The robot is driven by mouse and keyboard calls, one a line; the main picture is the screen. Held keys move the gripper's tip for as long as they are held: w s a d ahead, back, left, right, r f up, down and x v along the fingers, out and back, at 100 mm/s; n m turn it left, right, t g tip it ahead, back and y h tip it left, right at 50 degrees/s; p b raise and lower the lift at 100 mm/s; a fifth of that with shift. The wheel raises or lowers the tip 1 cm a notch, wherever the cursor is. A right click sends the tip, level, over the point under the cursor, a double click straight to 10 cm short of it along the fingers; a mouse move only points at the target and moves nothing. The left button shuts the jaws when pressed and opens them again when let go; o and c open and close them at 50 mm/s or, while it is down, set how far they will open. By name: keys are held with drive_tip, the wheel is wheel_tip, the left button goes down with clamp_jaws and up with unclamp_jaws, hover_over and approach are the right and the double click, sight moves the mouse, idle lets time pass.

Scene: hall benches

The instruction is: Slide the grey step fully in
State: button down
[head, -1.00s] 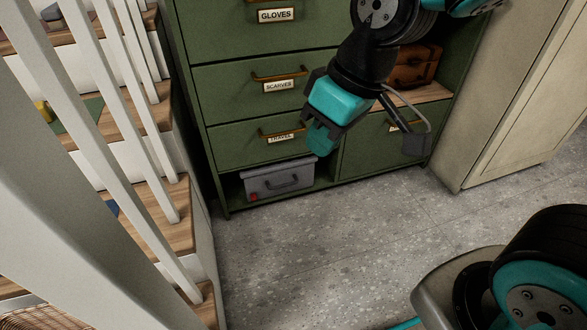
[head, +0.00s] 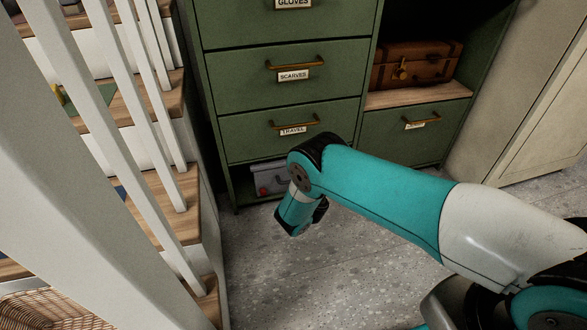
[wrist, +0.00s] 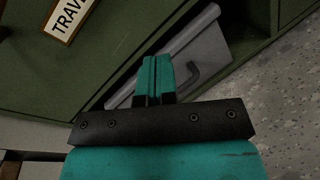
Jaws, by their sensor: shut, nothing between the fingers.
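The grey step (head: 268,180) sits in the low open bay under the TRAVEL drawer of the green cabinet. In the head view my arm covers its right part, and its left front still shows. In the wrist view the step (wrist: 208,58) shows its front face and dark handle just beyond my fingers. My gripper (wrist: 156,68) is shut and empty, its fingertips pointing at the step's front. I cannot tell whether they touch it. In the head view the fingers are hidden behind my arm.
The green cabinet (head: 285,98) has drawers above the bay and a brown suitcase (head: 415,64) on an open shelf at right. White stair railings and wooden steps (head: 178,195) stand close at left. The speckled floor (head: 330,280) in front is clear.

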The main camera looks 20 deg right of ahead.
drive_tip(key=s+a+f+n+t+y, duration=0.2)
drive_tip(key=s+a+f+n+y, duration=0.25)
drive_tip(key=f+n, duration=0.3)
drive_tip(key=w+b, duration=0.1)
drive_tip(key=b, duration=0.3)
drive_tip(key=w+b, duration=0.1)
drive_tip(key=b, duration=0.3)
drive_tip(key=w+n+b, duration=0.1)
drive_tip(key=b, duration=0.3)
drive_tip(key=shift+w+d+h, duration=0.25)
drive_tip(key=shift+w+d, duration=0.15)
drive_tip(key=w+b, duration=0.3)
drive_tip(key=w, duration=0.1)
drive_tip(key=w+b, duration=0.3)
drive_tip(key=w, duration=0.1)
drive_tip(key=shift+d+r, duration=0.2)
drive_tip(key=shift+w+r+b, duration=0.15)
drive_tip(key=shift+w+b, duration=0.15)
drive_tip(key=shift+w, duration=0.25)
